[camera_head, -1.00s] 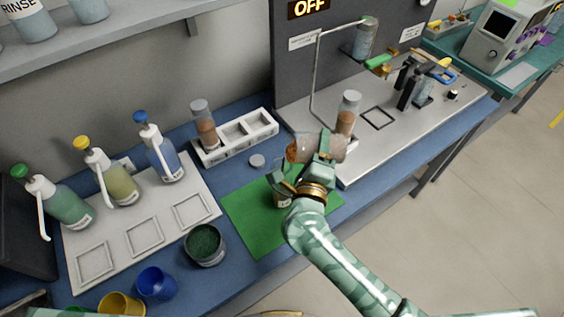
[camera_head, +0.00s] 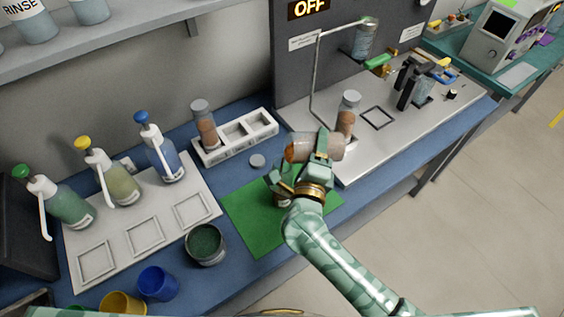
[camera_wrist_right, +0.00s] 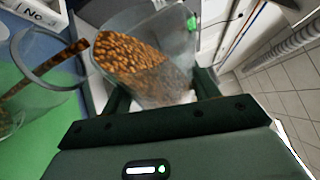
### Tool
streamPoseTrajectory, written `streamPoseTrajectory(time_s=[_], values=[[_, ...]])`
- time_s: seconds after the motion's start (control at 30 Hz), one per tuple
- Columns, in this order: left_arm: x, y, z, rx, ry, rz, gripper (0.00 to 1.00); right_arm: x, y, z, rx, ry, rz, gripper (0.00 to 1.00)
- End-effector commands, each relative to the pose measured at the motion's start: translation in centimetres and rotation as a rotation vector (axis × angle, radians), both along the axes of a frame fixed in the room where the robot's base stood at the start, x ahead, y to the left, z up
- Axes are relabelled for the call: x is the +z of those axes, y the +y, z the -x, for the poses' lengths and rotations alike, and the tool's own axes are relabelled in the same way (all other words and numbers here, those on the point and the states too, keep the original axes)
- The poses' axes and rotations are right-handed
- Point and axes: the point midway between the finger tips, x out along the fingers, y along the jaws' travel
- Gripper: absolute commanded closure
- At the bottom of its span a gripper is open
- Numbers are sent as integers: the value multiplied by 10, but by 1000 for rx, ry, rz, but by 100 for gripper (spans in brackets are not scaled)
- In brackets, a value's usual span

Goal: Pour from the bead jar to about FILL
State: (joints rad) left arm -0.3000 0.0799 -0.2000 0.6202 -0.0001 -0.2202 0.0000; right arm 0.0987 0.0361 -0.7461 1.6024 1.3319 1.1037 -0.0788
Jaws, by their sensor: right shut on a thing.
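My right gripper (camera_head: 305,176) is shut on the bead jar (camera_head: 325,147), a clear jar of orange-brown beads tipped nearly onto its side, mouth to the left. In the right wrist view the jar (camera_wrist_right: 150,60) shows beads gathered toward its mouth. A brown streak of beads (camera_wrist_right: 65,52) runs from the mouth across the round rim of a clear vessel (camera_wrist_right: 45,84). Some beads show low in that vessel, at the left edge. Its fill mark cannot be made out. In the head view my gripper mostly hides this vessel (camera_head: 283,201) on the green mat (camera_head: 250,225). My left gripper is out of view.
A white rack (camera_head: 235,137) holds another bead jar (camera_head: 203,125); a loose grey lid (camera_head: 257,161) lies nearby. A capped jar (camera_head: 347,115) stands close behind mine. Pump bottles (camera_head: 160,150), a dark green-filled tub (camera_head: 205,245) and coloured cups (camera_head: 157,284) are left.

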Motion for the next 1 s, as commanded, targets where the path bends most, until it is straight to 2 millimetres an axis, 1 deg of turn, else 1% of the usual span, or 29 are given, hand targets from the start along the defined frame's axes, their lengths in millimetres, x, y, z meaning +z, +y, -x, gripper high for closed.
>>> streamPoseTrajectory(time_s=[1.0], values=[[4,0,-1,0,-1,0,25,5,3,1,0,-13,55,72]])
